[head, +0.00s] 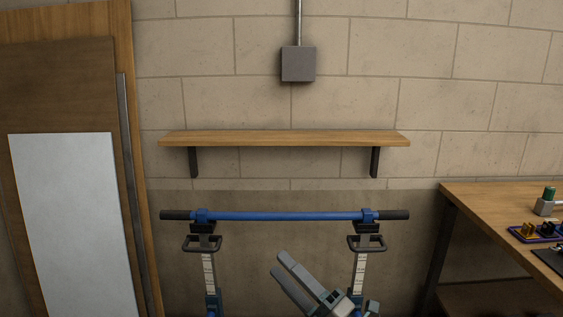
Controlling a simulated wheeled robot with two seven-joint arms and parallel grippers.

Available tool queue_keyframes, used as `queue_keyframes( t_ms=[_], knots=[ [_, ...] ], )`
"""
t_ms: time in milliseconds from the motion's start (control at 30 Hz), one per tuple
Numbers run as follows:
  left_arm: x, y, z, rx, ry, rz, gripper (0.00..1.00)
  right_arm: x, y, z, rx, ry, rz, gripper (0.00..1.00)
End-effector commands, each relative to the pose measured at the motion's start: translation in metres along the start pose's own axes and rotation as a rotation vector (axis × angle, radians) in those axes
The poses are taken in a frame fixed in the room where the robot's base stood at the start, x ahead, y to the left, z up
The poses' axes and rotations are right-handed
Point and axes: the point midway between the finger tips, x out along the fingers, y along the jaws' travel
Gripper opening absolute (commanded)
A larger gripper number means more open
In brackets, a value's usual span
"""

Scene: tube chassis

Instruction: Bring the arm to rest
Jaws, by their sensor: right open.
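My right gripper (283,269) shows at the bottom centre of the head view. Its two grey fingers point up and to the left, and they are open with nothing between them. It is in front of and below a blue tube (285,216) with black ends. The tube lies level across two upright stands, the left stand (208,268) and the right stand (359,275), each with a blue clamp at the top and a dark handle below. The gripper appears close to the right stand; whether they touch cannot be told. My left gripper is not in view.
A wooden shelf (285,138) on the block wall is empty. A workbench (478,206) at the right carries a blue tray (533,236) of small parts and a grey holder (544,208) with a green-topped item. Boards and a white panel (70,220) lean at the left.

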Motion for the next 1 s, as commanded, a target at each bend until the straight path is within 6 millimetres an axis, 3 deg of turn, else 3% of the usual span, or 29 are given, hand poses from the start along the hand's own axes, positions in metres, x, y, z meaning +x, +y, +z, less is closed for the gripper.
queue_keyframes(
  t_ms=[233,433,567,700,800,1000],
  knots=[
    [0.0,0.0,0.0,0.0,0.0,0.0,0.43,-0.082,-0.062,0.028,0.449,-0.402,-0.13,0.43],
    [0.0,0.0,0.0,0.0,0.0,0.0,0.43,-0.174,-0.122,0.023,0.79,-0.726,-0.263,0.43],
    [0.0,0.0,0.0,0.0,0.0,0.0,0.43,-0.244,-0.157,0.001,1.0,-0.938,-0.362,0.43],
    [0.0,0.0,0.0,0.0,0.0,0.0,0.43,-0.316,-0.183,-0.036,1.196,-1.148,-0.468,0.43],
    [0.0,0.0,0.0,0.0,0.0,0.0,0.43,-0.354,-0.192,-0.061,1.296,-1.26,-0.528,0.43],
    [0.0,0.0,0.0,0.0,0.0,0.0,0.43,-0.406,-0.198,-0.101,1.424,-1.414,-0.616,0.43]
  ],
)
